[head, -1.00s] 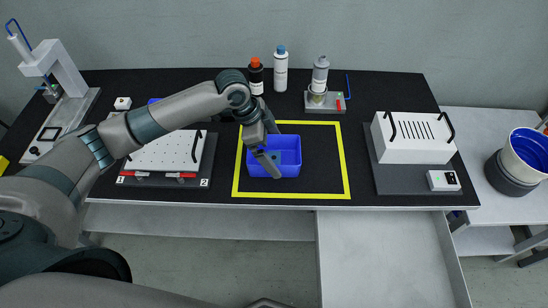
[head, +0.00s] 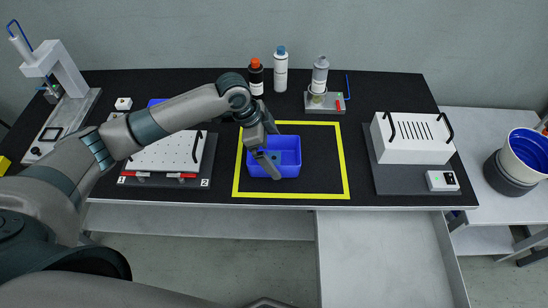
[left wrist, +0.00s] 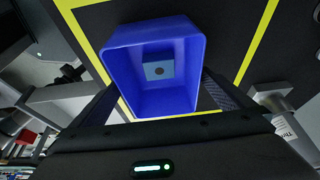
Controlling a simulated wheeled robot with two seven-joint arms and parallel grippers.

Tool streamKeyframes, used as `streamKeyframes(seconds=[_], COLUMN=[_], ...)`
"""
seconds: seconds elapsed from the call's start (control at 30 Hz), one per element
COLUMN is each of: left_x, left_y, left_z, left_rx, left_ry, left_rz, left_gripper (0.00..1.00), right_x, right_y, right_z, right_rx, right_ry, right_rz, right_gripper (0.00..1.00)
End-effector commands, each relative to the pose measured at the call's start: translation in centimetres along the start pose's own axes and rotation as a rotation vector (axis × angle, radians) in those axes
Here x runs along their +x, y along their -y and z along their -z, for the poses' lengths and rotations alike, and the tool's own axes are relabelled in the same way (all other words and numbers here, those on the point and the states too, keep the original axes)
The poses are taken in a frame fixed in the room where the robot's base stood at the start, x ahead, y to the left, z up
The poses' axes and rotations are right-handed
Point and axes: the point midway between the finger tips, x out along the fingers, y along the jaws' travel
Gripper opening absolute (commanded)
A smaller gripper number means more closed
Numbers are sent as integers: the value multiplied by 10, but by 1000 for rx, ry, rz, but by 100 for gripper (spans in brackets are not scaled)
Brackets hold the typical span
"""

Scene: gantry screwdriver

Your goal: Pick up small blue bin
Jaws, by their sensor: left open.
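The small blue bin (head: 289,157) stands on the black table inside the yellow taped square, near its left side. In the left wrist view the bin (left wrist: 187,92) is large and close, with a small light-blue block with a dark round spot (left wrist: 159,69) inside it. My left gripper (head: 271,151) is open at the left part of the bin. In the left wrist view its fingers lie on either side of the bin, partly hidden by it. I cannot tell whether they touch the walls. My right gripper is not in view.
A white slotted box with black handles (head: 412,137) stands to the right, and a white perforated plate fixture (head: 165,152) to the left. Bottles (head: 281,70) stand at the back. The taped square (head: 325,165) is clear right of the bin. An open drawer (head: 385,255) juts out in front.

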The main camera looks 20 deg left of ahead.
Motion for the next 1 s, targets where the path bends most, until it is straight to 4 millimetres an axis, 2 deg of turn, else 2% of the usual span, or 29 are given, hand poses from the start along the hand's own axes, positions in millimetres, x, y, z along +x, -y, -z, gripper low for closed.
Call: streamKeyframes(seconds=[0.17, 0.23, 0.33, 0.37, 0.87, 1.0], left_x=[0, 0, 0, 0, -2, -13], left_y=[0, 0, 0, 0, 1, 1], left_z=[0, 0, 0, 0, 2, 6], left_rx=[0, 0, 1, 1, 3, 2], left_ry=[0, 0, 0, 0, -2, -3], left_rz=[0, 0, 0, 0, 3, 3], left_gripper=[100, 88, 64, 60, 60, 60], right_x=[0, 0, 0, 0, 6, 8], right_y=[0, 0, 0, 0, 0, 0], right_z=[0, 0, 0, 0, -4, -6], right_rx=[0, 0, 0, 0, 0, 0], right_ry=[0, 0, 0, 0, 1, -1], right_rz=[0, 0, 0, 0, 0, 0], right_gripper=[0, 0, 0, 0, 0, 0])
